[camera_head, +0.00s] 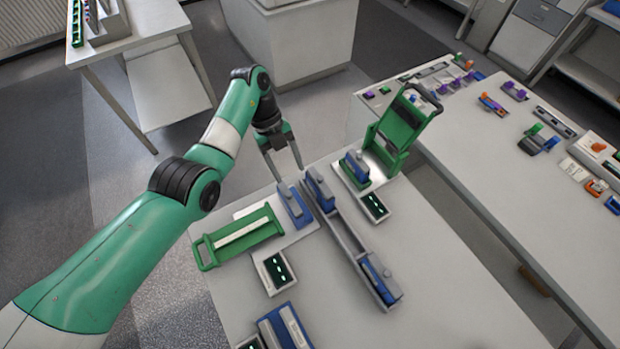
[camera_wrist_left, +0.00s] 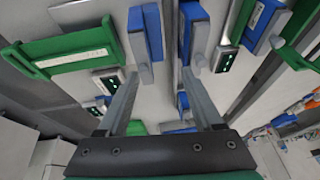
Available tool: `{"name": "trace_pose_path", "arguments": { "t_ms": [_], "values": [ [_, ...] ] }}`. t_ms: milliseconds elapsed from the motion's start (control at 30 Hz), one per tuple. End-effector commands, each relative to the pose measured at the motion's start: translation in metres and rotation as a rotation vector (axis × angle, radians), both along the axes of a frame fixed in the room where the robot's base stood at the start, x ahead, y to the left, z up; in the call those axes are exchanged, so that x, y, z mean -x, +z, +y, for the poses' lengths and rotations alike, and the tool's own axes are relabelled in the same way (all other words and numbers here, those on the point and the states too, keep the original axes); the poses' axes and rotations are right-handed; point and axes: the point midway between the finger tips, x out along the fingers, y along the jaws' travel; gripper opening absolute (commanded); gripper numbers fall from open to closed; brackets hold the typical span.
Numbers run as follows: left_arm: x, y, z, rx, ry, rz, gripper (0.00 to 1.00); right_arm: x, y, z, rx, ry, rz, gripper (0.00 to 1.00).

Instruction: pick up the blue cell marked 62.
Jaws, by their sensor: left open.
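Several blue cells show and I cannot read a 62 on any. One blue cell (camera_head: 295,205) stands beside the green-handled tray on the left; the wrist view shows a blue cell (camera_wrist_left: 138,33) there. Another blue cell (camera_head: 319,191) sits at the far end of a long grey rack (camera_head: 345,235), and one blue cell (camera_head: 379,278) at its near end. A further blue cell (camera_head: 355,168) stands by the raised green frame. My left gripper (camera_head: 287,173) is open and empty, just beyond the first two cells; its fingers (camera_wrist_left: 160,74) point toward them. My right gripper is not in view.
A green-handled tray (camera_head: 237,237) lies left, with a small display (camera_head: 277,270) near it. A green frame (camera_head: 401,128) stands upright at the back right. More blue cells (camera_head: 285,329) are at the front edge. A second table (camera_head: 510,165) with small parts is right.

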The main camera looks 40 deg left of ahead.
Motion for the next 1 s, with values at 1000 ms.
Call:
{"name": "trace_pose_path", "arguments": {
  "t_ms": [1000],
  "values": [
    [0.034, -0.102, -0.023, -0.023, 0.010, 0.095, 0.68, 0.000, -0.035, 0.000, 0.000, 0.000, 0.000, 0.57]
  ]
}}
